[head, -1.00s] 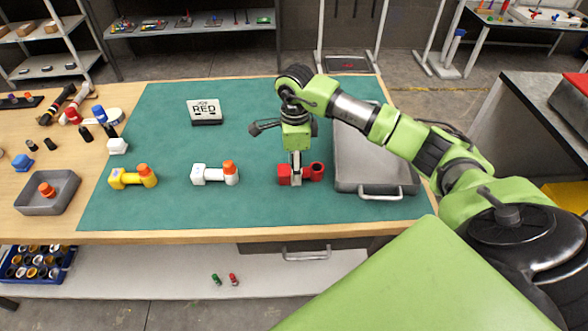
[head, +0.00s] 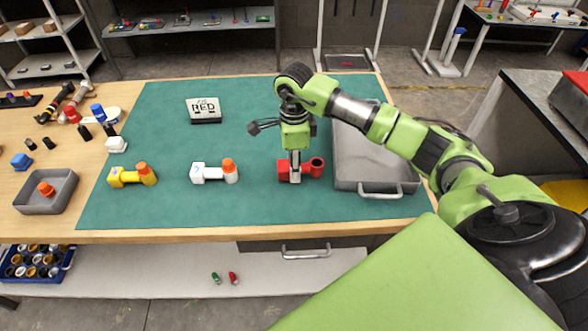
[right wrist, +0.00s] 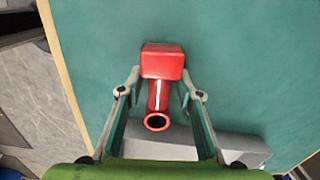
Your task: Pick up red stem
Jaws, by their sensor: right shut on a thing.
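The red stem (head: 314,167) lies on the green mat, with a square block at one end and an open round socket at the other. In the right wrist view the red stem (right wrist: 162,62) lies between the two fingers, block away from me and socket towards me. My right gripper (head: 295,172) points down over it and is shut on its narrow middle; it also shows in the right wrist view (right wrist: 161,92). I cannot tell any gap between stem and mat. My left gripper is not in view.
A white stem (head: 212,174) and a yellow stem (head: 130,177), both with orange ends, lie to the left. A grey tray (head: 345,172) stands close on the right. The mat's front is clear.

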